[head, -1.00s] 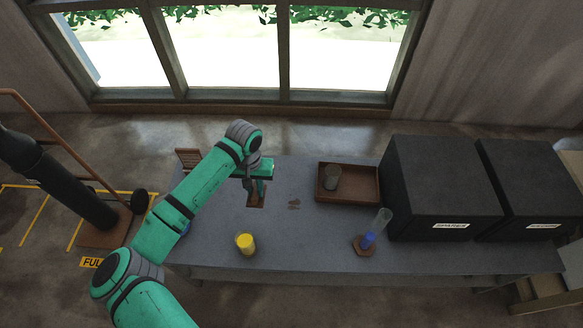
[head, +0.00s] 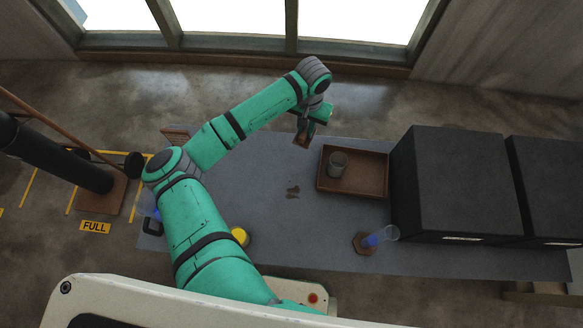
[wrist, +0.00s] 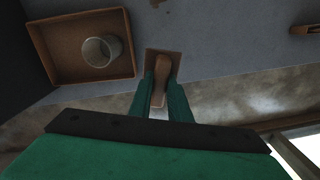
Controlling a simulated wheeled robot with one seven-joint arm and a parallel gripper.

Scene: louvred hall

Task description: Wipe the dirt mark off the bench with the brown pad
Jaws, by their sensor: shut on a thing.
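The brown pad (head: 302,139) is held by its handle in my gripper (head: 309,124), at the far edge of the bench (head: 245,180). In the wrist view, my gripper's two green fingers (wrist: 164,92) are shut on the handle, with the flat brown pad (wrist: 152,57) beyond them. I cannot tell if the pad touches the bench. The dirt mark (head: 293,192) is a pair of small brown blotches on the grey bench top, uncovered, nearer my body than the pad. A dark bit at the top edge of the wrist view may be part of it.
A brown tray (head: 370,192) with a grey cup (head: 337,164) stands just right of the pad. Black boxes (head: 455,185) fill the right side. A blue-filled cylinder (head: 380,237) leans out at front right. A yellow-topped cup (head: 240,236) is partly behind my arm.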

